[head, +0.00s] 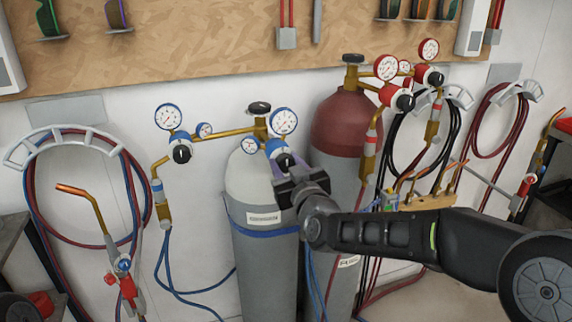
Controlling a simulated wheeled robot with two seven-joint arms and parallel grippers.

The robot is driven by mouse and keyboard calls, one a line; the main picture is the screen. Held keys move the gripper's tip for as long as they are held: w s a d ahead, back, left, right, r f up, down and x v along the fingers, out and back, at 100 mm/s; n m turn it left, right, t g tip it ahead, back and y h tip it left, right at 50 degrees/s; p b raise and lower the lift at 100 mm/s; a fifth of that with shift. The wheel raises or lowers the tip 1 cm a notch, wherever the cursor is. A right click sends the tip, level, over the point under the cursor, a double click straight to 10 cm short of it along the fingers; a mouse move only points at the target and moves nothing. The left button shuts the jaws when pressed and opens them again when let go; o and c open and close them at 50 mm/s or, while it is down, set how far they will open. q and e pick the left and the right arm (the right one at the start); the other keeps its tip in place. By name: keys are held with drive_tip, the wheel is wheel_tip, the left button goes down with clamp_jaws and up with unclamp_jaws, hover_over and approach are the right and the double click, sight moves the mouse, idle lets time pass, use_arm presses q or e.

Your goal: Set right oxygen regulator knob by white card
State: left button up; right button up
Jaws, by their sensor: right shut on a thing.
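The oxygen cylinder (262,272) is grey with a white top and a label reading oxygen. A brass manifold on top carries a regulator on each side. The right oxygen regulator has a blue-rimmed gauge (284,121) and a black knob (285,160) on a blue and white body. My right gripper (291,174) reaches in from the right and is shut on this knob, hiding its lower part. The left oxygen regulator's black knob (182,154) is free. I cannot make out a separate white card. My left gripper is not in view.
A dark red cylinder (341,128) with red regulators (397,97) stands close on the right, behind my arm. Hoses hang on wall racks (62,137) at both sides. A torch (90,212) stands at left. Blue hoses run down near the cylinder.

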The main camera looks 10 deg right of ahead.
clamp_jaws()
